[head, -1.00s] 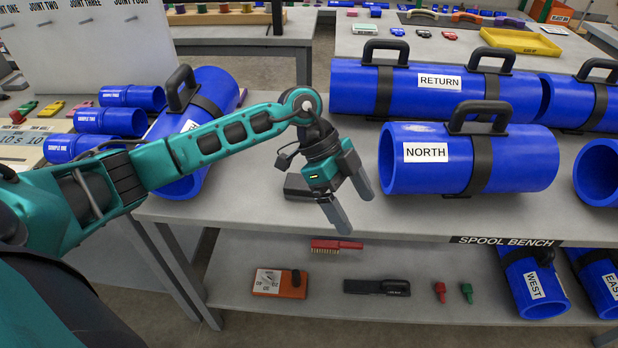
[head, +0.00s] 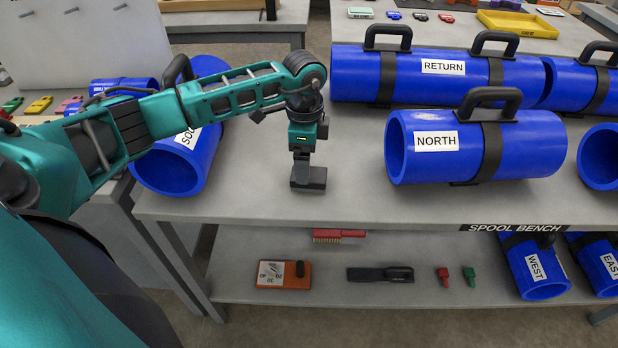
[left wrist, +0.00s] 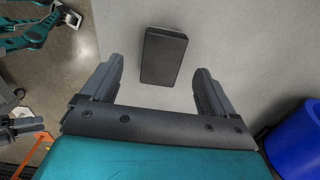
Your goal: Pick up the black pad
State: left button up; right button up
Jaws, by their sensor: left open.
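The black pad (head: 308,178) is a small dark block lying on the grey spool bench near its front left part. It also shows in the left wrist view (left wrist: 163,55), flat on the bench top. My left gripper (head: 301,165) points down over the pad, seen edge-on in the head view. In the left wrist view its two fingers (left wrist: 159,78) stand apart, with the pad in the gap and beyond the tips. The fingers do not appear to touch the pad.
The blue SOUTH spool (head: 180,160) lies left of the pad, close to my left arm. The blue NORTH spool (head: 540,150) lies to the right, and RETURN (head: 350,75) behind. The bench top around the pad is clear. A lower shelf (head: 345,300) holds several tools.

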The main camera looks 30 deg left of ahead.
pick_arm(q)
jog(key=f, duration=0.5)
jog(key=shift+w+d+f, duration=0.3)
jog(key=shift+f, duration=0.05)
jog(key=shift+c, duration=0.2)
jog(key=c, duration=1)
jog(key=shift+r, duration=0.15)
notch_tip(320, 180, up, 20)
jog(key=shift+p, duration=0.3)
